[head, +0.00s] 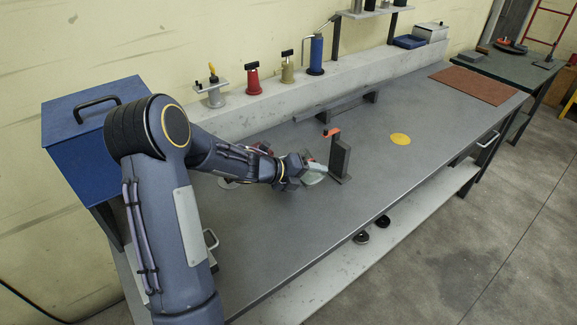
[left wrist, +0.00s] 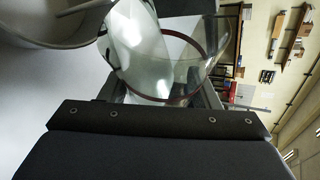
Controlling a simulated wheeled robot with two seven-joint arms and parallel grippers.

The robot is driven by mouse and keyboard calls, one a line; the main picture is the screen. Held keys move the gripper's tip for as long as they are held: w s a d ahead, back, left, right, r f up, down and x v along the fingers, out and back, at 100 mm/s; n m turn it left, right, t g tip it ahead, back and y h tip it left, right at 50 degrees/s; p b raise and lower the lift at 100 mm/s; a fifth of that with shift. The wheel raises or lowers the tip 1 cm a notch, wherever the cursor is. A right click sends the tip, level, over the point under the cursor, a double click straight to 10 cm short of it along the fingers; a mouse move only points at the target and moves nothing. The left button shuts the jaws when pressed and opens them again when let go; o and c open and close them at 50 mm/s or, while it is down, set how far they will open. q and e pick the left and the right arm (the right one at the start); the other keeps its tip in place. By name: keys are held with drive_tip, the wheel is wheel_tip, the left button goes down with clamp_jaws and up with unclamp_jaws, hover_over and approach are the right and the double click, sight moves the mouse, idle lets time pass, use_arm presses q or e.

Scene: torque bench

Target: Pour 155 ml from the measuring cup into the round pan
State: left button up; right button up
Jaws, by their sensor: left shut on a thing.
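My left gripper (head: 303,168) is shut on the clear measuring cup (head: 314,176), above the grey bench. In the left wrist view the cup (left wrist: 150,65) fills the upper middle, see-through, with a dark red line curving around it. I cannot make out its liquid level. A round grey metal vessel, which looks like the round pan (left wrist: 62,28), shows at the upper left of that view, close beside the cup. My right gripper is not in view.
A dark upright block (head: 340,157) with an orange top stands just right of the cup. A yellow disc (head: 400,139) lies further right. A long grey rack (head: 336,105) is behind. Coloured bottles line the back ledge, including a blue one (head: 316,55). The bench's right middle is clear.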

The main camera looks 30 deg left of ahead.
use_arm(q)
drive_tip(key=shift+f+n+h+p, duration=0.1)
drive_tip(key=shift+n+h+p, duration=0.25)
drive_tip(key=shift+p, duration=0.3)
idle(0.7)
drive_tip(key=shift+w+a+r+n+h+p, duration=0.3)
drive_tip(key=shift+a+r+n+h+p, duration=0.4)
drive_tip(key=shift+p, duration=0.95)
drive_tip(key=shift+a+r+p, duration=0.2)
drive_tip(key=shift+a+p, duration=0.05)
drive_tip(key=shift+p, duration=0.3)
idle(1.1)
